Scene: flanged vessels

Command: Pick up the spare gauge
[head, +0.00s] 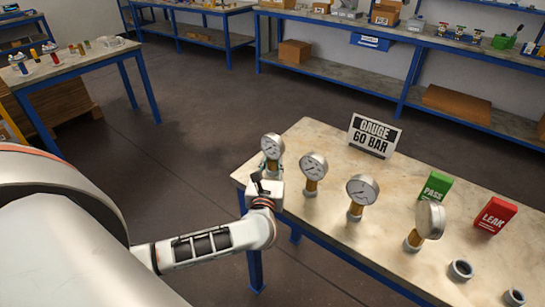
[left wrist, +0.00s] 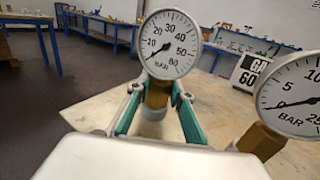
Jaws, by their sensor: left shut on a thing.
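My left gripper (head: 267,183) is at the left end of the near table, shut on the brass stem of a round gauge (head: 272,146). The left wrist view shows this gauge (left wrist: 170,44) upright between the green-edged fingers (left wrist: 157,108). Its white dial is marked in bar, up to what looks like 60. A pale round fitting shows below its stem; I cannot tell whether the gauge is still seated there. A second gauge (head: 314,166) stands just to the right; its dial (left wrist: 292,97) reads up to 25 bar. My right gripper is not in view.
A sign (head: 374,136) reading "GAUGE 60 BAR" stands at the table's back. Two more gauges, one here (head: 362,189) and one here (head: 430,220), stand further right. Green PASS (head: 435,187) and red LEAK (head: 494,216) blocks and two grey ring fittings (head: 460,270) are beyond.

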